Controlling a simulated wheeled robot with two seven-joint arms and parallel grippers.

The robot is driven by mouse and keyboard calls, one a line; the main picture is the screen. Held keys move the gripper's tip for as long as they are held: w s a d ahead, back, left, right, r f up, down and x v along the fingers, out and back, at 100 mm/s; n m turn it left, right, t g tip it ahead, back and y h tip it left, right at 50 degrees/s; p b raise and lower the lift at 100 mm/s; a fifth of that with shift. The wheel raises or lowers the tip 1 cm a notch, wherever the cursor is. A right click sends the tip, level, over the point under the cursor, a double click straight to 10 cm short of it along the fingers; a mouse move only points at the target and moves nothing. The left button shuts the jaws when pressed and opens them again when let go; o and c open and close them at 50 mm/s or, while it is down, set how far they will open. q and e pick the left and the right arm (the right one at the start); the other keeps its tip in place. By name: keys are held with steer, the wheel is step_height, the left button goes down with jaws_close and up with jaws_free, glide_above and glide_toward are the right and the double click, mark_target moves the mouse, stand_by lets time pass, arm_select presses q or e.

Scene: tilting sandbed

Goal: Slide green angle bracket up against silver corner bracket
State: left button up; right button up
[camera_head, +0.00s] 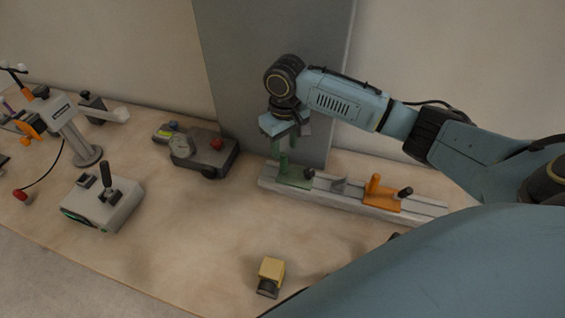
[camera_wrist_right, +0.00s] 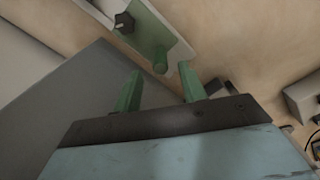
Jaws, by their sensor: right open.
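The green angle bracket (camera_head: 295,178) sits at the left end of a pale rail, with a black knob beside its upright post. In the right wrist view, its green plate (camera_wrist_right: 145,35) and post show just ahead of the fingertips. My right gripper (camera_head: 283,152) is above the bracket, pointing down, with its two green fingers open. The post lines up with the gap between them; whether it is inside the gap I cannot tell. My left gripper is out of view.
An orange bracket (camera_head: 383,194) with a black knob sits further right on the rail (camera_head: 425,207). A grey panel (camera_head: 260,60) stands behind. A dark gauge box (camera_head: 205,155) is to the left, a yellow block (camera_head: 270,270) in front. The table between is clear.

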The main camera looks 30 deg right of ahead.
mark_target(284, 155)
step_height(284, 155, down, 4)
steer(key=shift+f, duration=0.1)
step_height(284, 155, down, 4)
steer(key=shift+w+b, duration=0.1)
steer(key=shift+b, duration=0.35)
steer(key=shift+f, duration=0.1)
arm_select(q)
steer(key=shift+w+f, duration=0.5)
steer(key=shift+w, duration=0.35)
arm_select(e)
jaws_close()
